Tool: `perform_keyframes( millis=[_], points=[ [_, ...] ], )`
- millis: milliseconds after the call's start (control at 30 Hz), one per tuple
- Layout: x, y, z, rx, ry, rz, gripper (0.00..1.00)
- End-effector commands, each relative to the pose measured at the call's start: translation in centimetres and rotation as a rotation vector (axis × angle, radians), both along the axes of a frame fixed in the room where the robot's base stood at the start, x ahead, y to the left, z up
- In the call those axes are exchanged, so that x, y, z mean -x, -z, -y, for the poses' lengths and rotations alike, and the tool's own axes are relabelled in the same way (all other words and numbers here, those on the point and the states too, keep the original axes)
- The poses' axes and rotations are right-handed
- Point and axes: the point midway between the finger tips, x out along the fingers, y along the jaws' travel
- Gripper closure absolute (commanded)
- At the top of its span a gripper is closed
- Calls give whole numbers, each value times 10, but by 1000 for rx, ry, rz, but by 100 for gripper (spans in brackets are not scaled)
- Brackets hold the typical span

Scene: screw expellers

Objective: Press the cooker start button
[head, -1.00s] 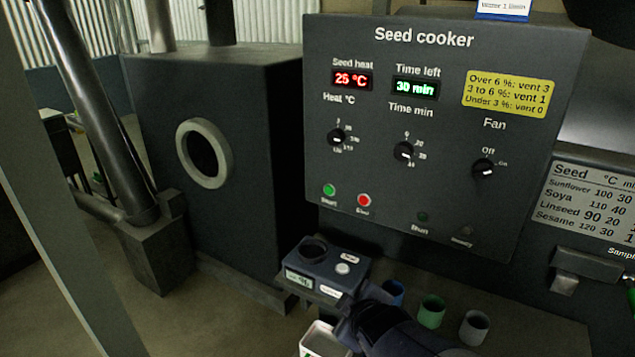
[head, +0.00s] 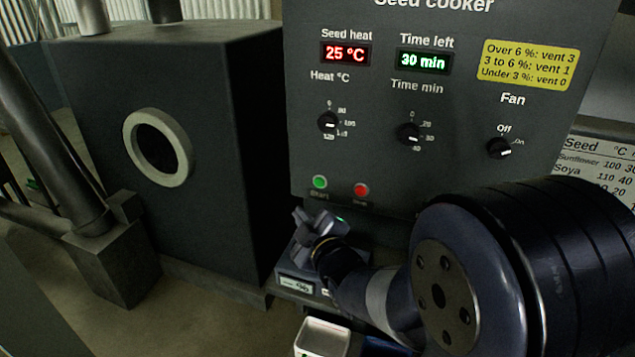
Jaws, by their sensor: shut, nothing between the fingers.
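The seed cooker panel (head: 360,270) fills the upper middle of the head view, its lower right partly hidden by my arm. Its green start button (head: 320,182) is at the lower left, beside the red stop button (head: 361,190). The seed heat display (head: 345,54) reads 25 °C and the time left display (head: 424,62) reads 30 min. My gripper (head: 304,222) is shut and empty. In the picture it is just below and slightly left of the green button, apart from it.
A dark cabinet (head: 90,110) with a round port (head: 158,148) stands left of the panel. A small meter box (head: 296,284) sits below my gripper, partly hidden. A white container (head: 322,338) is at the bottom. A seed chart (head: 600,165) is at the right.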

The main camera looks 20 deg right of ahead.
Motion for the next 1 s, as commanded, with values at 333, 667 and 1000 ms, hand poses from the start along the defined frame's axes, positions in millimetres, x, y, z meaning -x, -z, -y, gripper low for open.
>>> perform_keyframes(
  millis=[333,667,1000],
  points=[
    [-16,-2,12,2,3,-4,100],
    [-53,0,39,1,1,-1,100],
    [-71,1,52,0,0,-1,100]
  ],
)
